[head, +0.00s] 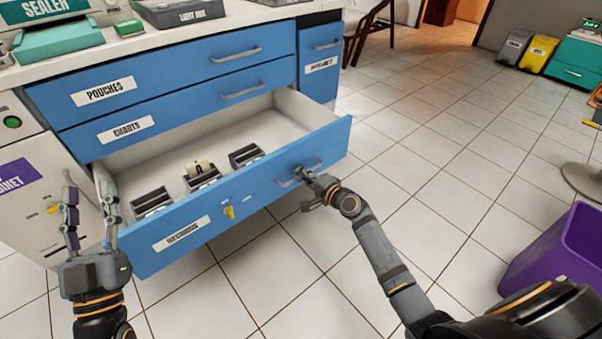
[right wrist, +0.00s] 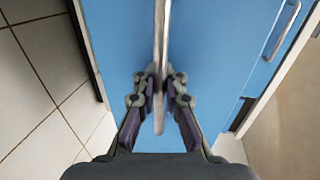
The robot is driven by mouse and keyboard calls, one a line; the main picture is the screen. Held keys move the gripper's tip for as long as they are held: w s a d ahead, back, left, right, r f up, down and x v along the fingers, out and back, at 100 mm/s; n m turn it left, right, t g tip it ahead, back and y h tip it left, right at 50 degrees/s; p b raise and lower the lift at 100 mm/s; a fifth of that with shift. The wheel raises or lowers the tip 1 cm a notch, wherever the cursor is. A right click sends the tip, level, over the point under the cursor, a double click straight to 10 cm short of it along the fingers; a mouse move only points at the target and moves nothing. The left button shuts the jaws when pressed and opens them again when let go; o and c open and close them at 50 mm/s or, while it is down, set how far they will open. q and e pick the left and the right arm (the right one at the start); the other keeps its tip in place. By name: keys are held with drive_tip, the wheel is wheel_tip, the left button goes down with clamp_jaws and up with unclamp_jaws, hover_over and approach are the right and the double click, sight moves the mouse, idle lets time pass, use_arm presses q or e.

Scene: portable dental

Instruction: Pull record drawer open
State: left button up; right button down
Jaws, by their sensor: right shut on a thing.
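The record drawer (head: 262,200) is the bottom blue drawer of the cabinet and stands well open in the head view. Its label reads roughly RECORDS, and a yellow key or tag (head: 229,212) sits on its front. Several dark file holders (head: 246,155) lie inside. My right gripper (head: 308,178) is at the drawer's metal handle (head: 293,178). In the right wrist view its fingers (right wrist: 160,88) are shut on that handle bar (right wrist: 161,40). My left gripper (head: 91,205) is open and empty, fingers up, near the drawer's left end.
Shut drawers labelled POUCHES (head: 104,92) and CHARTS (head: 126,129) are above, under a counter (head: 230,20). A purple bin (head: 562,250) stands at the right. A white cabinet (head: 35,190) is at the left. The tiled floor in front of the drawer is clear.

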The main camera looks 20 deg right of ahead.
idle(0.3)
drive_tip(key=c, duration=1.7)
unclamp_jaws()
drive_tip(key=v, duration=1.2)
